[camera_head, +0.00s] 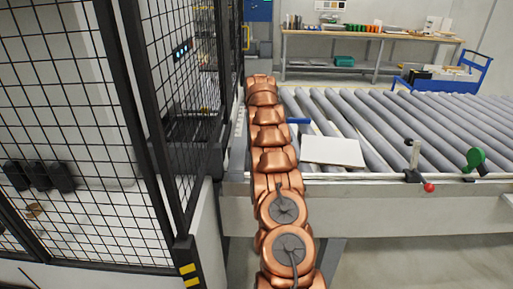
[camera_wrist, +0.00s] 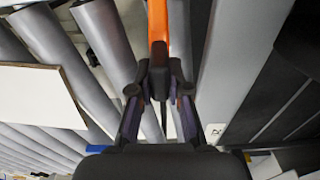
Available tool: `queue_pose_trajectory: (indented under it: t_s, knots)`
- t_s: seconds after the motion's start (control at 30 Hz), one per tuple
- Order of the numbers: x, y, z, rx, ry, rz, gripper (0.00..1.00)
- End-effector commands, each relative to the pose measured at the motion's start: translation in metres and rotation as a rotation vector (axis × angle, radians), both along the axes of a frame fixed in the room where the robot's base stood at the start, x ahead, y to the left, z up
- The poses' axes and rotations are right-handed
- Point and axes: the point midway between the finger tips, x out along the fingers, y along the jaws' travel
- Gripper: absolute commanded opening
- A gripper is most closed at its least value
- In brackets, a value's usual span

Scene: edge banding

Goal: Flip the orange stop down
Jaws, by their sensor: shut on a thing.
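The orange stop (camera_wrist: 158,22) is a narrow bar at the top middle of the wrist view. Its lower part ends between my fingertips. My gripper (camera_wrist: 159,80) is shut on it, with a dark finger on each side. The fingers hide part of the stop's end. In the head view my copper arm reaches away along the left end of the roller conveyor (camera_head: 400,120) and hides the gripper and the stop.
A white board (camera_head: 332,151) lies on the rollers right of my arm; it also shows in the wrist view (camera_wrist: 35,95). A black mesh fence (camera_head: 85,130) stands close on the left. A red-knobbed lever (camera_head: 428,187) and a green part (camera_head: 474,159) sit on the conveyor's near edge.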

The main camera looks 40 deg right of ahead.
Motion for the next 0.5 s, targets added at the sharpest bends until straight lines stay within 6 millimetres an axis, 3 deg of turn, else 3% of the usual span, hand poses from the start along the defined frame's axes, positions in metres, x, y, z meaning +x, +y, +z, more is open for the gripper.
queue_pose_trajectory:
  t_s: [0.5]
  knots:
    - [-0.0008, -0.0001, -0.0053, 0.014, 0.014, 0.0, 0.0]
